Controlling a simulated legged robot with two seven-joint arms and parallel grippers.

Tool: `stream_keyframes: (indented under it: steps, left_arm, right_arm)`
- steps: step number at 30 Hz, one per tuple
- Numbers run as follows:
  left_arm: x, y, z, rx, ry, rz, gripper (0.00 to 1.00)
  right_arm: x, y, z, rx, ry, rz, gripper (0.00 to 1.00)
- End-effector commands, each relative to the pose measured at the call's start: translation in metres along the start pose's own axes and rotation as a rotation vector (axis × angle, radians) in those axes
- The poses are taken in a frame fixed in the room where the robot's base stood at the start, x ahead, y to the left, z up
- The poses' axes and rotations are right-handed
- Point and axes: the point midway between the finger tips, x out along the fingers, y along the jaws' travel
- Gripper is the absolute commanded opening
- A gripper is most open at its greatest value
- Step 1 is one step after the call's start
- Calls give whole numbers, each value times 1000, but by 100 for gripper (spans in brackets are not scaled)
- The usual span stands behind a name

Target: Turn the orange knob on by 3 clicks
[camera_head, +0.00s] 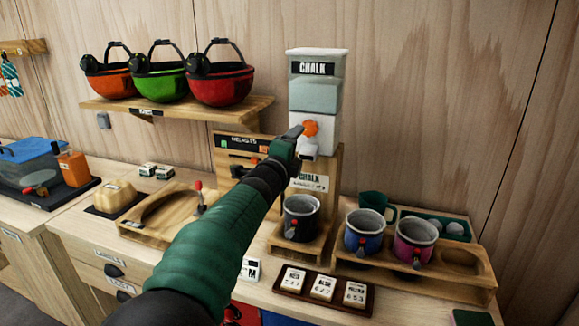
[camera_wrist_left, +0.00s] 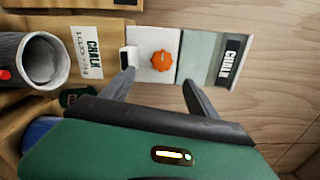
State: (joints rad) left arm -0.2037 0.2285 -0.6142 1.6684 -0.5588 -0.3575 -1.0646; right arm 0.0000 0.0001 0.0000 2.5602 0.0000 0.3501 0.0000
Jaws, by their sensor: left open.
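The orange knob (camera_head: 311,128) sits on the white front of the chalk dispenser (camera_head: 316,85), below its clear hopper. In the left wrist view the knob (camera_wrist_left: 163,60) is a lobed orange disc. My left gripper (camera_head: 300,134) is in front of the dispenser in the head view. In the left wrist view its two fingers (camera_wrist_left: 158,80) are spread apart, with the knob beyond and between them. The fingers look clear of the knob, though exact depth is hard to judge. A dark grey chalk bag (camera_head: 301,218) stands below the dispenser. My right gripper is not in view.
A blue bag (camera_head: 365,233) and a pink bag (camera_head: 414,240) stand in a wooden rack at right. Number cards lie on a dark tray (camera_head: 322,290) in front. Helmets rest on a wall shelf (camera_head: 175,106) at upper left. A wooden tray (camera_head: 165,225) lies left of my arm.

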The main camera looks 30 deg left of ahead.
Motion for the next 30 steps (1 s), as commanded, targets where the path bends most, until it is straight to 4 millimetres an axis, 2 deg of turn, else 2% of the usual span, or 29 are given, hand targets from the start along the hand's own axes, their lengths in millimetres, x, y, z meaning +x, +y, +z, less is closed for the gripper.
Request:
stream_keyframes:
  steps: [1, 3, 9, 30]
  left_arm:
    - [-13, 4, -2, -5, 1, -4, 69]
    - [-28, 4, -2, -4, 2, -2, 69]
    - [-48, 2, -1, 0, 1, 1, 69]
    - [-50, 1, -1, 2, 0, 2, 69]
  right_arm:
    - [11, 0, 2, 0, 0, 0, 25]
    - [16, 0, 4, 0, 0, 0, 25]
    - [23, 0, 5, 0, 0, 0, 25]
    - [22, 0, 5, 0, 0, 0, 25]
